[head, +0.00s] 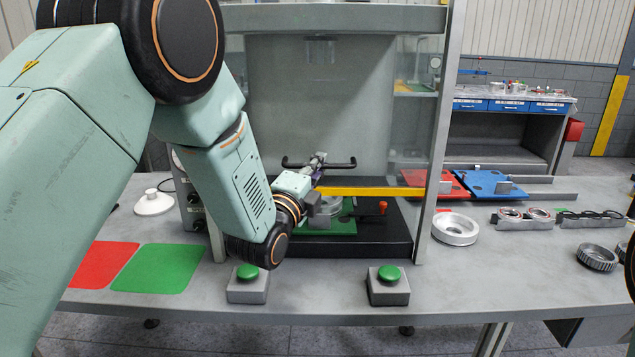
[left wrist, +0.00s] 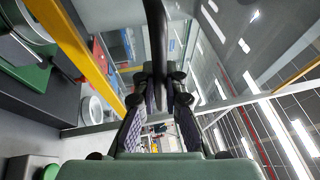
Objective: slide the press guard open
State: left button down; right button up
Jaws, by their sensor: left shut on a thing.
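The press guard is a clear panel with a yellow bar (head: 385,191) along its lower edge and a black handle (head: 341,165) just above it. The yellow bar (left wrist: 75,50) and the handle (left wrist: 156,45) also show in the left wrist view. My left gripper (head: 319,160) is at the handle's middle, its fingers (left wrist: 158,92) shut on the handle. Below the yellow bar, a green pallet (head: 325,229) with a round metal part (head: 322,206) sits on the dark press base (head: 375,247). My forearm hides the press's left side. My right gripper is out of view.
Two green-button boxes (head: 248,284) (head: 388,286) stand in front of the press. Red and green mats (head: 155,269) lie at left. Red and blue pallets (head: 490,184), a metal ring (head: 455,229) and gears (head: 597,257) lie at right. Press posts (head: 431,150) flank the guard.

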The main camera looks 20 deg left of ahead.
aim_at(327, 55)
pick_arm(q)
notch_tip(327, 55, up, 20)
jog(key=p, duration=0.9)
jog(key=shift+f, duration=0.1)
jog(key=c, duration=1.4)
grip_release()
jog(key=v, duration=1.2)
jog(key=shift+f, duration=0.1)
